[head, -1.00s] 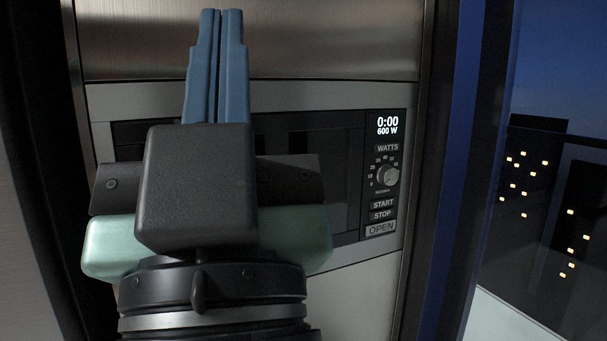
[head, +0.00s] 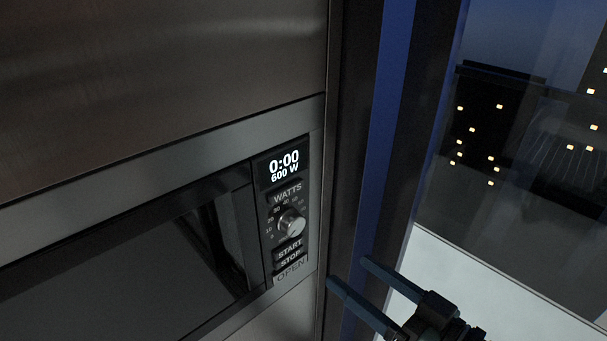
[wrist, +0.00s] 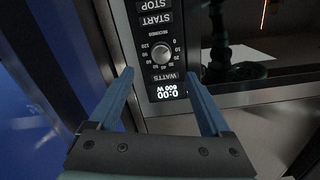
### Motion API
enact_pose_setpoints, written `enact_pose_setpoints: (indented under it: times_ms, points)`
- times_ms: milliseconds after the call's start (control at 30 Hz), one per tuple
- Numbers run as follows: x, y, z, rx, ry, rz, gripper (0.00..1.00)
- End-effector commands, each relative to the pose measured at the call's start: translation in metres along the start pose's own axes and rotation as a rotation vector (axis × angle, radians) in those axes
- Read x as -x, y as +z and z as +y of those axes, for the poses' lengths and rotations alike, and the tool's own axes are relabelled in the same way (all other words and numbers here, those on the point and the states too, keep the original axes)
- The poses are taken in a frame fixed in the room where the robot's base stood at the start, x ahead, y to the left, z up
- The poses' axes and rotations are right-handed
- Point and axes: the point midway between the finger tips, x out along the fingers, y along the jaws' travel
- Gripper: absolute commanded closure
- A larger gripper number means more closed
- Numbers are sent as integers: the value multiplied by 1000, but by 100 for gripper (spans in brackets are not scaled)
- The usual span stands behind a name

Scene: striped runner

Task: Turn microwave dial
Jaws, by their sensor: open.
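The microwave (head: 130,275) is built into a metal cabinet, its door shut. Its round silver dial (head: 292,222) sits on the dark control panel, below a display (head: 284,164) reading 0:00 and 600 W. My gripper (head: 349,272) is open and empty, its two blue fingers apart, to the lower right of the dial in the head view. In the wrist view the panel appears upside down. There the dial (wrist: 161,53) lies just beyond the gap between my fingertips (wrist: 159,74), not touched by either finger as far as I can see.
START, STOP and OPEN buttons (head: 290,258) lie below the dial. A dark and blue upright edge (head: 375,130) stands right of the cabinet. Beyond it are a window with a lit night building (head: 480,130) and a pale floor or ledge (head: 470,265).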

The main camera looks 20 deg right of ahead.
Motion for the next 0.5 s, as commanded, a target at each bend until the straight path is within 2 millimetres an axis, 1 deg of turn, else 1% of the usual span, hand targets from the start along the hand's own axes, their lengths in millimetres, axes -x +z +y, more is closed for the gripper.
enact_pose_setpoints:
  times_ms: [33,67,167,267,367,500]
  points:
    - [7,-2,0,-12,-6,9,18]
    - [9,-2,-1,-13,-12,14,18]
    - [7,-1,-1,-14,-21,20,18]
    - [-6,-2,-2,-15,-23,20,18]
    - [-25,-4,-3,-13,-22,20,18]
    - [-56,-5,-4,-14,-23,20,18]
